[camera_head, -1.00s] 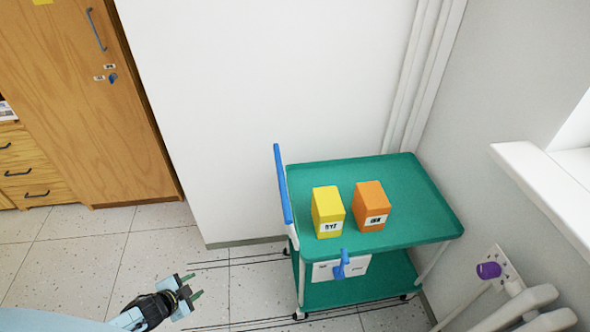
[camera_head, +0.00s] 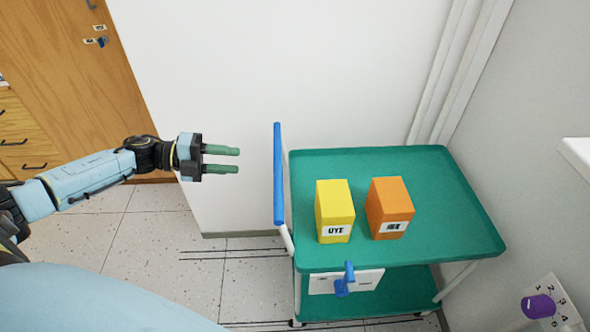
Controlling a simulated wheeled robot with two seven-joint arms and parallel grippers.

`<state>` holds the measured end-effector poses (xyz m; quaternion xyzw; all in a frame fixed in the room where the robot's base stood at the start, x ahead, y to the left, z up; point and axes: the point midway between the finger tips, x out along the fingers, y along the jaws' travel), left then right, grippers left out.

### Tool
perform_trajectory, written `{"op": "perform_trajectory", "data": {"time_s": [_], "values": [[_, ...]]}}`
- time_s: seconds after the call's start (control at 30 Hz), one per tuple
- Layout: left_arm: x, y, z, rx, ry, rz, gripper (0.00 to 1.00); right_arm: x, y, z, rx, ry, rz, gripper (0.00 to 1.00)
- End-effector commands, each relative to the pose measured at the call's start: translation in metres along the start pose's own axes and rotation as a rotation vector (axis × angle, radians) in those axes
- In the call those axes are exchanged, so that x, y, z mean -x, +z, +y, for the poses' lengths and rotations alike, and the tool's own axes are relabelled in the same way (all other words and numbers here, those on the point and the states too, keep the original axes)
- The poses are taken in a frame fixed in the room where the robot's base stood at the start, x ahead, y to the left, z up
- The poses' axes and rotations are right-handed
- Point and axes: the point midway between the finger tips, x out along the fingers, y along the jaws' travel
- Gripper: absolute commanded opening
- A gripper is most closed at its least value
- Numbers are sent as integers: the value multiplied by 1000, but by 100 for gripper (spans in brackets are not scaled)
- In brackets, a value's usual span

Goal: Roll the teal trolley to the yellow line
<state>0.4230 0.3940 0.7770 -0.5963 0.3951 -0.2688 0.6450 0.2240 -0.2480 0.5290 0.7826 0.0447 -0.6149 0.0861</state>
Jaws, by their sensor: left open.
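The teal trolley (camera_head: 447,189) stands in the corner between the white wall and the grey wall on the right. Its blue push handle (camera_head: 278,174) rises upright at its left end. A yellow box (camera_head: 335,206) and an orange box (camera_head: 391,203) stand on its top tray. My left gripper (camera_head: 238,161) is open and empty, with its green fingers pointing right toward the blue handle. A gap shows between the fingertips and the handle. My right gripper is not in view. I see no yellow line in this view.
A wooden cabinet (camera_head: 85,80) stands at the left. Dark parallel lines (camera_head: 228,253) run along the speckled floor on the left of the trolley. A purple knob (camera_head: 538,306) on a numbered plate is at the lower right. A white ledge (camera_head: 577,155) juts from the right wall.

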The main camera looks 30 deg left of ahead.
Motion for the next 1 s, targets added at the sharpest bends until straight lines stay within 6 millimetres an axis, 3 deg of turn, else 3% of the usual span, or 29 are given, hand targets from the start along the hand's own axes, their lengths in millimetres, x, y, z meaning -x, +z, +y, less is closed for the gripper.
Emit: {"op": "perform_trajectory", "data": {"time_s": [0.27,0.8,1.0], "values": [[-9,-4,5,-33,6,38,41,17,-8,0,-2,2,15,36],[-111,-8,6,-32,3,37,41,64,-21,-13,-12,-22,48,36],[-131,-8,6,-30,5,35,41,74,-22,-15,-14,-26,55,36]]}}
